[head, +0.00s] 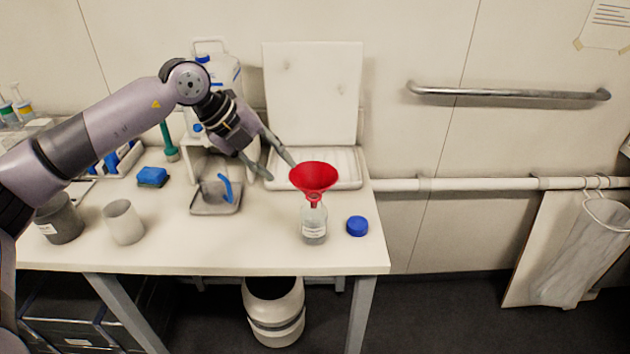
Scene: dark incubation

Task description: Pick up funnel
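A red funnel (314,178) sits upright in the mouth of a clear, labelled bottle (314,224) near the right end of the table. My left gripper (281,171) reaches in from the left, behind and to the left of the funnel. Its two fingers are spread apart with nothing visible between them. One fingertip appears close to the funnel's left rim; I cannot tell whether it touches. My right gripper is not in view.
A blue cap (357,226) lies right of the bottle. A grey tray (216,203), blue sponge (152,177), white beaker (123,222) and dark grey cup (59,219) stand to the left on the white table (250,255). A white tray (345,183) lies behind the funnel.

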